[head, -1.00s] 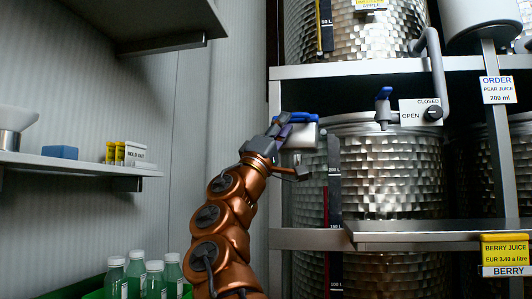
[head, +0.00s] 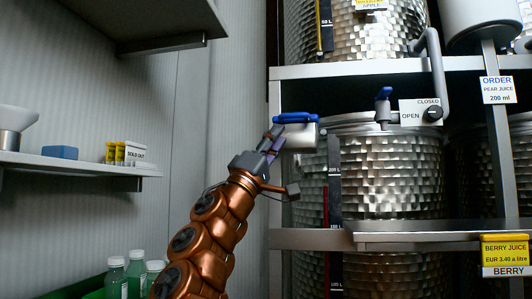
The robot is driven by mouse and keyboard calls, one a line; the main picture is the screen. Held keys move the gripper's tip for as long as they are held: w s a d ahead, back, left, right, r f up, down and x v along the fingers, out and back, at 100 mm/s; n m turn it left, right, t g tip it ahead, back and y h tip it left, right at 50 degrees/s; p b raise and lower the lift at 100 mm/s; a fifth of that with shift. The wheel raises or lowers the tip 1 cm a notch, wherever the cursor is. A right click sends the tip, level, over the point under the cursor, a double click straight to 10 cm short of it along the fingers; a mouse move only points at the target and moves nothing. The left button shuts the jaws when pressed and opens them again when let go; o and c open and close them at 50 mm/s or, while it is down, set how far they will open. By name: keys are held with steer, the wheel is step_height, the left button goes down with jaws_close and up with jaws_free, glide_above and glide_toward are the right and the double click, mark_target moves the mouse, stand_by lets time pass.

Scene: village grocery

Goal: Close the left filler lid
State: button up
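A white filler (head: 301,137) with a blue lid (head: 296,117) on top is mounted at the left post of the steel rack. The lid lies roughly flat over the white body; whether it is fully down, I cannot tell. My gripper (head: 273,140) is just left of the white body and below the lid's left end. Its dark fingers point up and right, with purple on their inner side. They overlap the filler's edge in the picture, so contact is unclear. I see nothing held, and the finger gap is too small to judge.
A steel juice tank (head: 392,175) stands behind a blue-handled tap (head: 383,107) and an OPEN/CLOSED sign (head: 420,112). A steel shelf (head: 430,234) juts out below. The wall between is clear.

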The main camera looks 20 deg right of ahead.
steer(key=shift+v, duration=2)
